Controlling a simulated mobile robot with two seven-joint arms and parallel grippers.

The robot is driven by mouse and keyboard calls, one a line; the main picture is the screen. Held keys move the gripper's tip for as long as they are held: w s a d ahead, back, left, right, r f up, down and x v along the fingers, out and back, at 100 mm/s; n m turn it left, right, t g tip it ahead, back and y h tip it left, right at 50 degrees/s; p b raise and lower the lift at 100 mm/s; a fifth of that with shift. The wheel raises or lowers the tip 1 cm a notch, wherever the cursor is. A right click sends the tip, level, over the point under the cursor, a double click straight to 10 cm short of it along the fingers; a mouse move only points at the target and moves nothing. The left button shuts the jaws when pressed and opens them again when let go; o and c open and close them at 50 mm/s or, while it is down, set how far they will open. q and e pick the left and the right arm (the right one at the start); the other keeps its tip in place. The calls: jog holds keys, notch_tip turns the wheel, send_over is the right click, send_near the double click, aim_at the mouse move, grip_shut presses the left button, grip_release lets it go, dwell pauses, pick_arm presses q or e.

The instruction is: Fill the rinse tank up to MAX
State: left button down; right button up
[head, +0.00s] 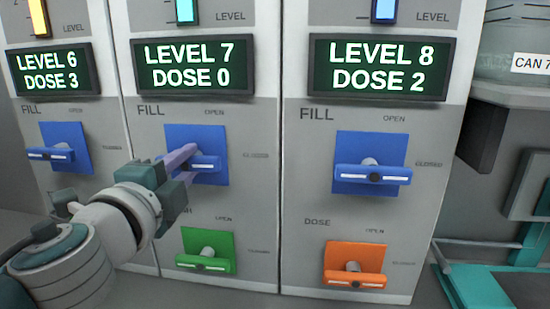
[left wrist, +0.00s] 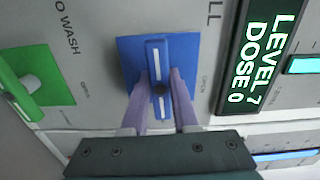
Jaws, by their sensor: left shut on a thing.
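The middle panel's display (head: 194,65) reads LEVEL 7, DOSE 0. Below it is a blue FILL valve handle (head: 212,164) on a blue plate (head: 210,138). The handle lies level, in line with the CLOSED mark on its right; OPEN is above. My left gripper (head: 186,160) is shut on this handle, its pale purple fingers on either side of the bar. The left wrist view shows the same handle (left wrist: 159,62) between the fingers (left wrist: 160,90). Which tank is the rinse tank cannot be read. My right gripper is not in view.
A green valve (head: 205,260) sits below the held one. The right panel has a blue FILL valve (head: 372,174) and an orange DOSE valve (head: 355,278); its display (head: 382,68) reads LEVEL 8, DOSE 2. The left display (head: 54,70) reads LEVEL 6, DOSE 3.

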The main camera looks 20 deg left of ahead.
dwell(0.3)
pick_arm(q)
jog(key=c, duration=0.7)
grip_release()
jog(key=b+v, duration=0.1)
jog(key=v, duration=0.9)
jog(key=shift+b, duration=0.35)
